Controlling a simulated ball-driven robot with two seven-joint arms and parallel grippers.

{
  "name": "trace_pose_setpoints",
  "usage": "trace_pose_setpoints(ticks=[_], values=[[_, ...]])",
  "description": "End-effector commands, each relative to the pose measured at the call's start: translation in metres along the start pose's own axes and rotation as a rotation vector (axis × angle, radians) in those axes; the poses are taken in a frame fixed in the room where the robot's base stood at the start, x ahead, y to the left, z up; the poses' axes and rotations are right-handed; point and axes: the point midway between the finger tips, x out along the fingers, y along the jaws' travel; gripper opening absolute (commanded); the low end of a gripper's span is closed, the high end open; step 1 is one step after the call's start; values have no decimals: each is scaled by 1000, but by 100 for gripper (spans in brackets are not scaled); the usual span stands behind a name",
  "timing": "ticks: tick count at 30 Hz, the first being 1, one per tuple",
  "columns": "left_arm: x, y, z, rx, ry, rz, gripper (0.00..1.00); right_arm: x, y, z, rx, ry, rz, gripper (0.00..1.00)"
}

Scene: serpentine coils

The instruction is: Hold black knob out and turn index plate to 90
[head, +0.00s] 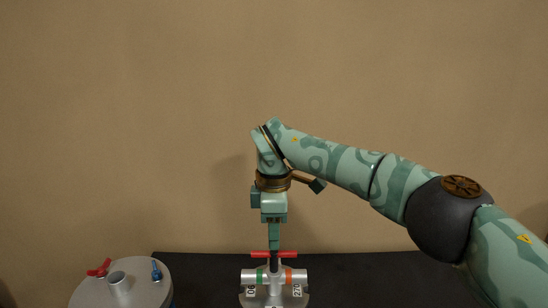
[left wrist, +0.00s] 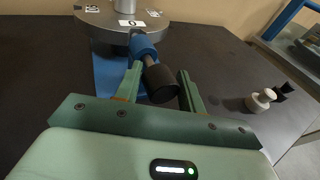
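The black knob (left wrist: 161,84) shows in the left wrist view, on a short grey stem beyond which is a blue collar (left wrist: 143,46). My left gripper (left wrist: 160,70) has its fingers on either side of the knob, with narrow gaps seeming to show. The grey round index plate (left wrist: 105,28) is behind the collar and carries a white label reading 0. In the head view the plate (head: 246,301) is cut off by the bottom edge.
A grey round-topped vessel (head: 90,291) with a red valve handle (head: 99,268), a silver pipe (head: 118,282) and a blue fitting (head: 156,271) stands at left. Red bars (head: 289,254) show beside the right fingers. A small white-and-black part (left wrist: 261,99) lies on the dark table (left wrist: 235,65).

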Motion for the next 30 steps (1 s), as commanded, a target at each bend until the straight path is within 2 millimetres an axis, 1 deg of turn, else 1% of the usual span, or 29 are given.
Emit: trace_pose_setpoints(ticks=[8,21,30], values=[[-3,-1,-1,2,0,0,19,-1,0,0,0,0,0,40],[-15,-7,-4,1,1,0,19,-2,0,0,0,0,1,40],[-15,-7,-4,0,2,-1,19,-2,-1,0,1,0,0,40]])
